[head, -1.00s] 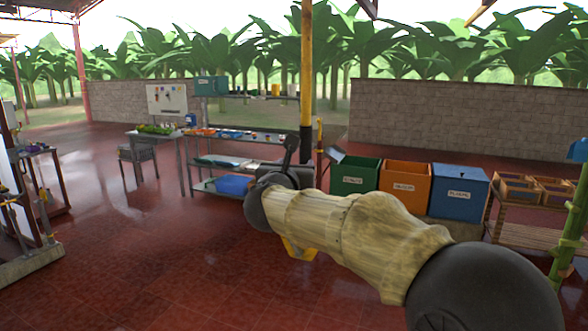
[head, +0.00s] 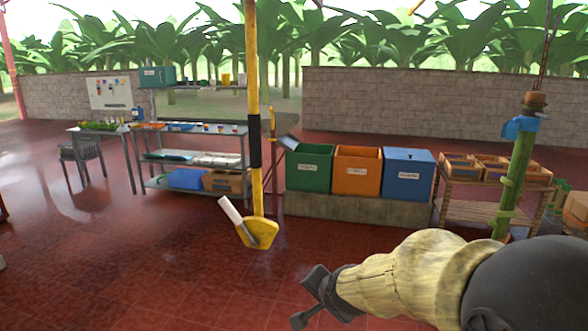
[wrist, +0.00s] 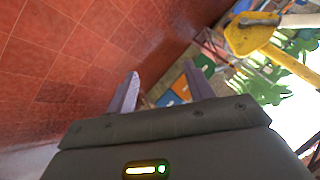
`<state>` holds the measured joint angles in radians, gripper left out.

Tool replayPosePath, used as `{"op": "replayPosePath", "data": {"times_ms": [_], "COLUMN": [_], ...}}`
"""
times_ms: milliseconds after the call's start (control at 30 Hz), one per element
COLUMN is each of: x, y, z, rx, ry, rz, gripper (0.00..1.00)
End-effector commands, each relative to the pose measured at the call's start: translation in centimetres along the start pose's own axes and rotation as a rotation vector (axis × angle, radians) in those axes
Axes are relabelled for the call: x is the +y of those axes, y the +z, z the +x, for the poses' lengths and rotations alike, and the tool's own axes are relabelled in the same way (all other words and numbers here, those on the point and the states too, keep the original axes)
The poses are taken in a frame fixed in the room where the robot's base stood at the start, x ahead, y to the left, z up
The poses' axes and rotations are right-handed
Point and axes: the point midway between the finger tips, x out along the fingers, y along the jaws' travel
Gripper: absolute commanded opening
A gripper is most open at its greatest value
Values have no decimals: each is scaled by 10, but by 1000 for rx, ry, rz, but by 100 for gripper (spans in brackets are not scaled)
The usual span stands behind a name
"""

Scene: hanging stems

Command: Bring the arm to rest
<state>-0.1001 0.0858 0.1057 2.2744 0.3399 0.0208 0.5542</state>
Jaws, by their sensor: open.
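My arm, in a pale cloth-like sleeve, reaches in from the lower right of the head view. My gripper (head: 312,300) is at its left end, low over the red tiled floor. In the wrist view my gripper (wrist: 160,88) shows two grey fingers spread apart with nothing between them. The gripper touches nothing that I can see.
Green (head: 308,168), orange (head: 357,170) and blue (head: 408,175) bins stand behind. A green stem (head: 515,175) hangs at right, near my arm. The floor (head: 130,270) at left is clear.

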Motion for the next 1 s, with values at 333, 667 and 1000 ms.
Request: {"op": "replayPosePath", "data": {"times_ms": [333,667,1000], "x": [170,188,187], "y": [65,73,73], "z": [-49,-57,-57], "rx": [-377,-438,-436], "ry": [317,339,337], "rz": [-622,-695,-693], "gripper": [52,52,52]}}
